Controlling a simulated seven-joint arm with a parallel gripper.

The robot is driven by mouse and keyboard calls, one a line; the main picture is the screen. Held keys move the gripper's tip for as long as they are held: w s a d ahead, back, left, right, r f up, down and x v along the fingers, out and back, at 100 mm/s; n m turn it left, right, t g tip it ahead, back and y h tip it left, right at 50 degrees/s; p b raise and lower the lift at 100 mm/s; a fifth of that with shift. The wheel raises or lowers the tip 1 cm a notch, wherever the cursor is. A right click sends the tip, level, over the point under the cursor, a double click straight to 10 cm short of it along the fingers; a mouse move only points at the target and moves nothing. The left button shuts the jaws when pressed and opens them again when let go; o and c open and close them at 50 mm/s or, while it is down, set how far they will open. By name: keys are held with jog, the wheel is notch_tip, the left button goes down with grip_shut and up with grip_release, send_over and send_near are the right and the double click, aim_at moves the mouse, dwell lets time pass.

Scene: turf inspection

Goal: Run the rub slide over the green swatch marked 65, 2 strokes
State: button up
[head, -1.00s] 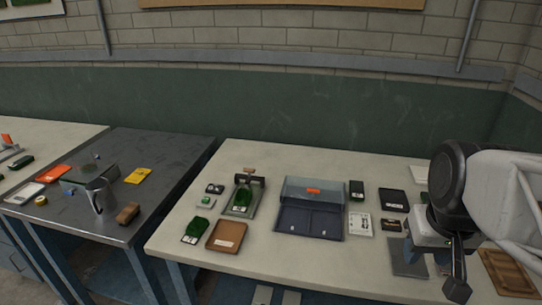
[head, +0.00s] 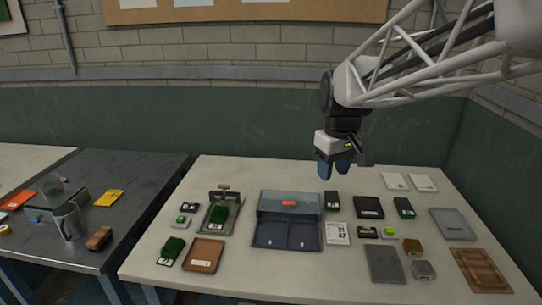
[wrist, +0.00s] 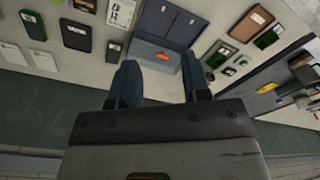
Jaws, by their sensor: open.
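A slide fixture (head: 217,212) with a metal frame and a brown handle (head: 223,188) stands at the left of the pale table. The label numbers are too small to read. My gripper (head: 334,171) is open and empty, high above the back of the table, right of the fixture. In the wrist view its blue fingers (wrist: 160,65) are spread, and the fixture (wrist: 221,54) shows to their right.
A brown tray (head: 205,255) lies in front of the fixture. Dark green blocks, a black box (head: 369,207) and a grey plate (head: 385,264) lie at right. A steel table (head: 95,215) adjoins at left.

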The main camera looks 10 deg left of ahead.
jog(key=w+a+f+n, duration=0.2)
jog(key=w+a+n, duration=0.1)
jog(key=w+a, duration=0.65)
jog(key=n+g, duration=0.3)
jog(key=n, duration=0.5)
send_over(224, 193)
jog(key=w, duration=0.2)
jog(key=w+d+f+x, duration=0.1)
jog(key=w+x, duration=0.2)
jog(key=x, duration=1.2)
jog(key=shift+w+a+r, duration=0.2)
jog(key=shift+w, duration=0.05)
jog(key=shift+f, duration=0.15)
jog(key=shift+x, duration=3.8)
jog(key=shift+d, duration=0.2)
grip_shut()
